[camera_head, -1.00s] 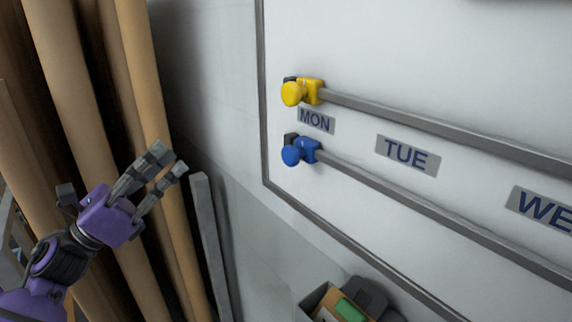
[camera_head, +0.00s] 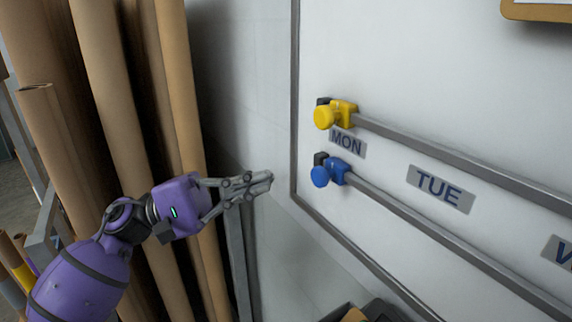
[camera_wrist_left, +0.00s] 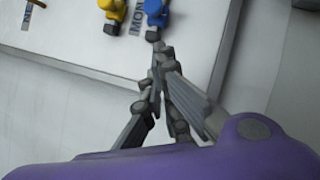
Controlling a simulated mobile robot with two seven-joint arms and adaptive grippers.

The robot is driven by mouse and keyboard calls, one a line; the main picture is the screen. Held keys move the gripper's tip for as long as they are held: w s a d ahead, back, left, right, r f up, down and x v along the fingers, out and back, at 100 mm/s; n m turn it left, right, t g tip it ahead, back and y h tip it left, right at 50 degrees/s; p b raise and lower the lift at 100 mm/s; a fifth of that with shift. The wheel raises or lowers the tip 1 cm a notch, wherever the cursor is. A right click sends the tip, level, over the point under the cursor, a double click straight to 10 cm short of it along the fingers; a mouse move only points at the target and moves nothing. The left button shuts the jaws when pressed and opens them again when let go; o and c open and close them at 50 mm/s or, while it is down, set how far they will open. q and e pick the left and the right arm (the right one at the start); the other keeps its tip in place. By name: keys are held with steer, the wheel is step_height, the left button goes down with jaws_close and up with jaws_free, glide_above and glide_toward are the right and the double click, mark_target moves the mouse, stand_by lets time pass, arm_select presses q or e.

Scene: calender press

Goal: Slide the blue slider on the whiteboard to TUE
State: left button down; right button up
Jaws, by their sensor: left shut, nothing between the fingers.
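The blue slider (camera_head: 329,171) sits at the left end of the lower rail (camera_head: 440,237) on the whiteboard (camera_head: 440,80), below the MON label (camera_head: 347,143). The TUE label (camera_head: 440,188) lies further right, between the two rails. My left gripper (camera_head: 268,182) is shut and empty, left of the blue slider and apart from it, pointing toward the board. In the left wrist view the closed fingertips (camera_wrist_left: 160,52) appear just below the blue slider (camera_wrist_left: 156,14). My right gripper is not in view.
A yellow slider (camera_head: 336,114) sits at the left end of the upper rail (camera_head: 460,164), just above the blue one. Tall brown rolls (camera_head: 110,100) stand behind my left arm. The lower rail is clear to the right.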

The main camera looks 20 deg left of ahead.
mark_target(329, 173)
arm_select(q)
steer(key=d+r, duration=0.1)
steer(key=d+p, duration=0.1)
steer(key=d, duration=0.1)
steer(key=d+r+p, duration=0.1)
steer(key=d, duration=0.1)
steer(key=shift+s+r, duration=0.1)
steer(key=shift+r, duration=0.25)
steer(key=shift+s+d+p, duration=0.15)
steer(key=shift+d+p, duration=0.15)
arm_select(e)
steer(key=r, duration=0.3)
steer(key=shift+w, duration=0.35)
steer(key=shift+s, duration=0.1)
arm_select(q)
steer(key=shift+d+f, duration=0.1)
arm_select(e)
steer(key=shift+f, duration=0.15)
